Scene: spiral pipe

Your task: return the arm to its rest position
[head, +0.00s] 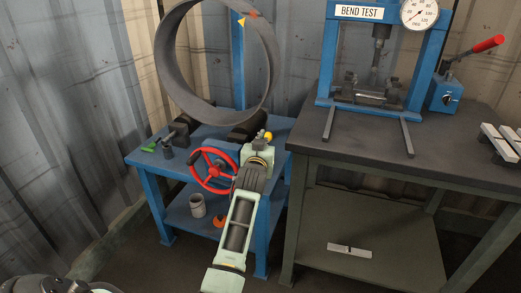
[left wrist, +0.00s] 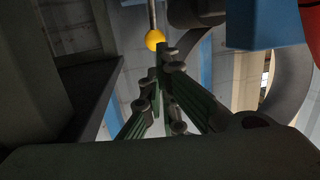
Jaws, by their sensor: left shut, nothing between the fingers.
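My left arm comes up from the bottom middle of the head view. Its gripper (head: 252,176) is over the front of the blue bench, to the right of a red handwheel. The fingertips are hard to make out there. In the left wrist view the fingers of the left gripper (left wrist: 163,54) come together and hold nothing. A yellow knob (left wrist: 154,40) on a thin rod appears close to the tips in that view; I cannot tell whether they touch. The same yellow knob shows in the head view (head: 268,136). My right gripper is not in view.
The blue bench (head: 143,161) carries a big grey pipe ring (head: 164,66), and the red handwheel (head: 211,184) is at its front. A grey pot (head: 198,206) stands on its lower shelf. The dark table (head: 340,150) at right holds a blue bend-test press (head: 328,60).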

